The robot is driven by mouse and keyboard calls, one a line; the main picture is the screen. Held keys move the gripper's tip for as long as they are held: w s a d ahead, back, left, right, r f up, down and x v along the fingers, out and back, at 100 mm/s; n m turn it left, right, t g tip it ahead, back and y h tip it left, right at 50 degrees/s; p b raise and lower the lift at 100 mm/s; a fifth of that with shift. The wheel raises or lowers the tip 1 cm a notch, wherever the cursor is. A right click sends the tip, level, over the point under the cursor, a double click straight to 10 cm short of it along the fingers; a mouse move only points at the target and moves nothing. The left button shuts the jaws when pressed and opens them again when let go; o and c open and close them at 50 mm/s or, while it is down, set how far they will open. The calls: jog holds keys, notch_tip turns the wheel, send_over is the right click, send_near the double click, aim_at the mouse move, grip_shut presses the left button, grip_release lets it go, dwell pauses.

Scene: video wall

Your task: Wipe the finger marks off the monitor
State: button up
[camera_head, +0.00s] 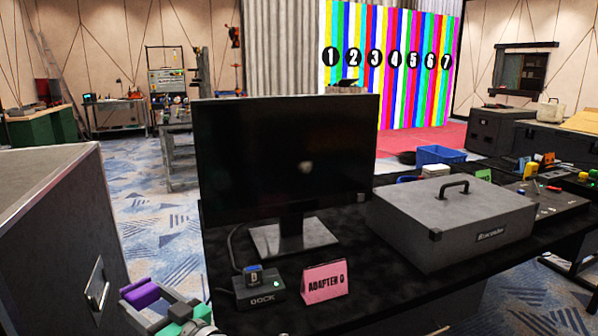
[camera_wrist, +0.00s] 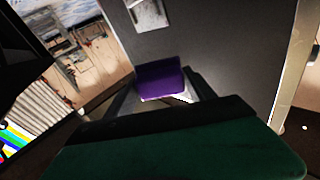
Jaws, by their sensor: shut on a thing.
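The monitor (camera_head: 285,150) stands upright on the black-covered table, its dark screen facing me. A small pale smudge (camera_head: 305,166) shows near the middle of the screen. My gripper (camera_head: 152,302) is at the lower left of the head view, left of the table and apart from the monitor. It is shut on a purple block, possibly a wiping pad (camera_head: 140,293). The purple block also shows between the grey fingers in the wrist view (camera_wrist: 160,80). A dark green part fills the bottom of that view; I cannot tell its exact form.
A dark grey cabinet (camera_head: 60,235) stands close by my gripper at left. On the table (camera_head: 390,285) are a dock (camera_head: 258,288) with a cable, a pink "ADAPTER" card (camera_head: 324,283) and a grey case (camera_head: 455,215) with a handle. A blue crate (camera_head: 440,155) stands behind.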

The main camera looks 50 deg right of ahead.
jog(key=s+d+r+m+h+p, duration=0.2)
jog(key=d+r+m+h+p, duration=0.3)
jog(key=d, duration=0.6)
jog(key=s+d+r+m+h+p, duration=0.3)
jog(key=d+r+m+p, duration=0.3)
jog(key=d, duration=0.6)
jog(key=s+d+r+m+g+h+p, duration=0.25)
jog(key=s+d+p, duration=0.2)
jog(key=d, duration=0.25)
jog(key=s+d+r+m+g+h+p, duration=0.1)
jog(key=s+d+r+m+h+p, duration=0.3)
jog(key=d, duration=0.3)
jog(key=shift+n+y, duration=0.55)
jog(key=shift+n, duration=0.1)
jog(key=shift+f+p+x, duration=0.2)
jog(key=shift+p+x, duration=0.05)
jog(key=shift+x, duration=0.6)
jog(key=shift+f+p+x, duration=0.15)
jog(key=shift+p+x, duration=0.1)
jog(key=shift+x, duration=0.65)
jog(key=shift+f+p+x, duration=0.2)
jog(key=shift+p+x, duration=0.05)
jog(key=shift+x, duration=0.6)
jog(key=shift+x, duration=1)
jog(key=shift+f, duration=0.15)
